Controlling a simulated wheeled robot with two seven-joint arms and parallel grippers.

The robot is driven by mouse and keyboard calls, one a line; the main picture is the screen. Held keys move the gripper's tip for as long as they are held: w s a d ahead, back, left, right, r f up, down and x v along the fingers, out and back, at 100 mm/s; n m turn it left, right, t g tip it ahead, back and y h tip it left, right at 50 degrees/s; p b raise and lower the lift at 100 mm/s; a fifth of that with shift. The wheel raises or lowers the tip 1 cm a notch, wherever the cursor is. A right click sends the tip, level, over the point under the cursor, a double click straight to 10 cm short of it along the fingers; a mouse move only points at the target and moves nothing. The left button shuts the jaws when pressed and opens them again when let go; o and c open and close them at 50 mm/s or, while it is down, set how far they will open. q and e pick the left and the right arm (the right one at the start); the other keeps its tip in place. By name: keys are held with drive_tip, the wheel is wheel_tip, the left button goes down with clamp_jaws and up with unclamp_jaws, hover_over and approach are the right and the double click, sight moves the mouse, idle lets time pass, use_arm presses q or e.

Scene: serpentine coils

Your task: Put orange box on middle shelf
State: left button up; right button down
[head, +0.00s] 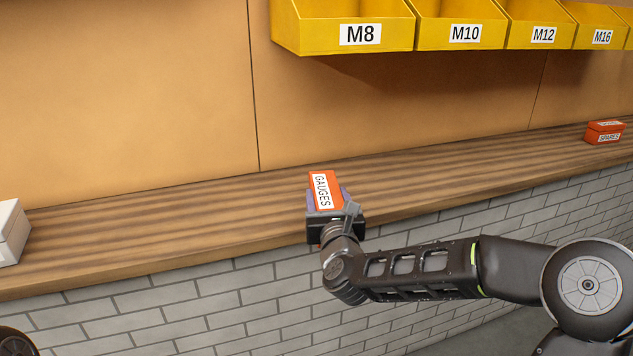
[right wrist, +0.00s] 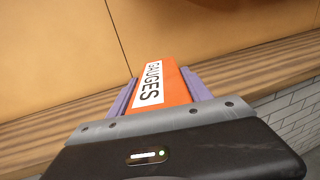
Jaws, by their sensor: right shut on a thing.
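An orange box (head: 321,178) with a white GAUGES label is between the fingers of my right gripper (head: 326,198). The gripper is shut on it, over the front part of the wooden shelf (head: 200,205). I cannot tell whether the box touches the shelf. In the right wrist view the orange box (right wrist: 174,97) lies between the two purple fingers of the right gripper (right wrist: 158,92), its label facing the camera. My left gripper is not in view.
A second orange box (head: 604,133), labelled SPARES, sits on the shelf at the far right. A white box (head: 10,232) stands at the left end. Yellow bins (head: 345,30) labelled M8, M10, M12 and M16 hang above. The shelf between is clear.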

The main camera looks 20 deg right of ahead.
drive_tip(key=s+a+f+n+y, duration=0.1)
drive_tip(key=s+a+f, duration=0.3)
drive_tip(key=a, duration=0.3)
drive_tip(key=s+a+f+y, duration=0.1)
drive_tip(key=s+a+f, duration=0.3)
drive_tip(key=a, duration=0.4)
drive_tip(key=shift+s+f+n+y, duration=0.3)
drive_tip(key=shift+f+n+y, duration=0.1)
drive_tip(key=shift+f, duration=0.2)
